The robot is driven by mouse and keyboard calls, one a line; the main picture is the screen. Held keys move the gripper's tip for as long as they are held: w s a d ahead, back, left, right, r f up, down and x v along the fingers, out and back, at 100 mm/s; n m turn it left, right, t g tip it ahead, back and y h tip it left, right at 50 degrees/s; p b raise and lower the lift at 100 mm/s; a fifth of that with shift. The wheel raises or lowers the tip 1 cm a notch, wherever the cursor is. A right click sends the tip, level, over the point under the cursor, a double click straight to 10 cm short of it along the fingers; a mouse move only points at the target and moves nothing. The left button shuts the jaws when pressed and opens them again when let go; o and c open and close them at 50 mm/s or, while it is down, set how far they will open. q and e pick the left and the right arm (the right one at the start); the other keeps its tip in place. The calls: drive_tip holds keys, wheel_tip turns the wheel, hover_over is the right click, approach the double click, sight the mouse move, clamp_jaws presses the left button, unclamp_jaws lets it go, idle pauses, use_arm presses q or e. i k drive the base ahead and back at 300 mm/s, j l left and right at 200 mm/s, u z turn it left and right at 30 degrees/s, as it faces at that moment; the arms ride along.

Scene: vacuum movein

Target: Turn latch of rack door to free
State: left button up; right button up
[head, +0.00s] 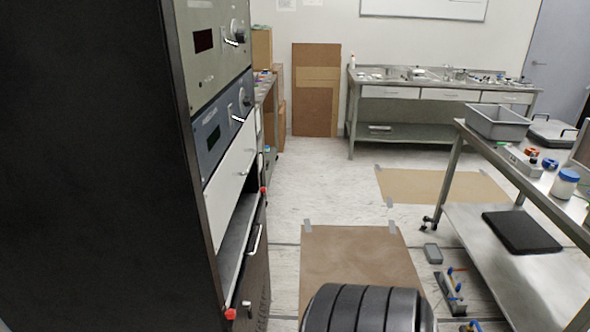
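A tall black equipment rack (95,165) fills the left of the head view, its front seen at a steep angle. Low on the front is a dark door (257,270) with a silver bar handle (255,240). A small metal knob or latch (247,308) sits near the bottom of this front. A red part (230,314) is at the near edge, and another red part (263,190) is farther along. I cannot tell which of these is the task's latch, or how it is turned. Neither of my grippers is in view.
A dark ribbed rounded object (366,310) fills the bottom centre; I cannot tell what it is. A metal cart (470,215) stands right, with small items on the floor beside it. Brown floor sheets (355,258) lie ahead. A bench (440,92) stands behind open floor.

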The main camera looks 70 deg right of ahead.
sight(246, 304)
drive_tip(key=z, duration=1.8)
drive_tip(key=u, duration=0.25)
drive_tip(key=i+l+u, duration=0.15)
drive_tip(key=l+u, duration=0.45)
drive_tip(key=u, duration=0.2)
drive_tip(key=i+l+u, duration=0.1)
drive_tip(key=l+u, duration=0.3)
